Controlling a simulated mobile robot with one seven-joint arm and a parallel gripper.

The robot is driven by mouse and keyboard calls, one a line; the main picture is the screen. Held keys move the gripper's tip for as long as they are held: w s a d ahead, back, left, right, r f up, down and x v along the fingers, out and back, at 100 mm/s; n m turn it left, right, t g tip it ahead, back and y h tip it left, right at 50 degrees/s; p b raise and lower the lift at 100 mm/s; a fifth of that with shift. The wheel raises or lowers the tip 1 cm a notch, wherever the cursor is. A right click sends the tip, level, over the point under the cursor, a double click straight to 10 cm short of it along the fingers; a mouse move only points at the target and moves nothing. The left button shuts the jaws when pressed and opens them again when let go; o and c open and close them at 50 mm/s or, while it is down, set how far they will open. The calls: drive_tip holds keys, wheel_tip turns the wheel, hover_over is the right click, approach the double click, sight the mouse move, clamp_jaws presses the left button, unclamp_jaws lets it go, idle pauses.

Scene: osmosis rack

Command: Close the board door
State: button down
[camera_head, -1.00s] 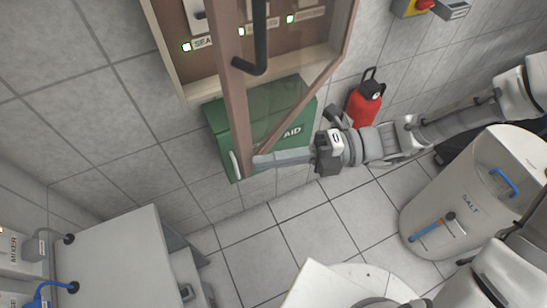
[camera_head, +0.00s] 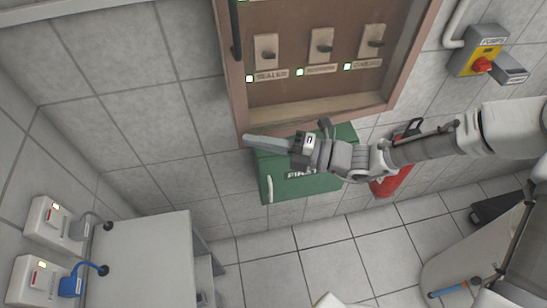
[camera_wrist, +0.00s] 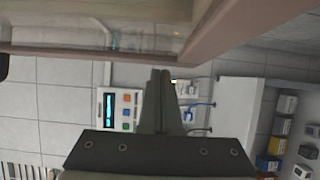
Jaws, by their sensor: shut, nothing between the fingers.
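The board door (camera_head: 228,85) is a brown-framed glass door with a black handle (camera_head: 235,35) on its left edge. It lies nearly over the board (camera_head: 285,22), which carries labelled switches. Whether a narrow gap is left, I cannot tell. My gripper (camera_head: 250,140) is shut and empty, with its tips at the door's lower left corner. I cannot tell whether they touch it. In the wrist view, my shut fingers (camera_wrist: 159,75) point up the picture, just below the brown frame (camera_wrist: 215,40).
A green first-aid box (camera_head: 320,185) hangs below the board, behind my gripper. A red extinguisher (camera_head: 392,182) is to its right. A yellow switch box (camera_head: 475,57) is on the right wall, and a pale cabinet (camera_head: 140,255) stands lower left.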

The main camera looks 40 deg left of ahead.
sight(261, 127)
drive_tip(key=a, duration=0.1)
drive_tip(key=w+a+m+t, duration=0.1)
drive_tip(key=w+a+t+y, duration=0.1)
drive_tip(key=a, duration=0.1)
drive_tip(key=shift+w+a+r, duration=0.1)
drive_tip(key=shift+w+a, duration=0.05)
drive_tip(key=shift+w, duration=0.1)
drive_tip(key=shift+r+t, duration=0.1)
drive_tip(key=shift+t, duration=0.2)
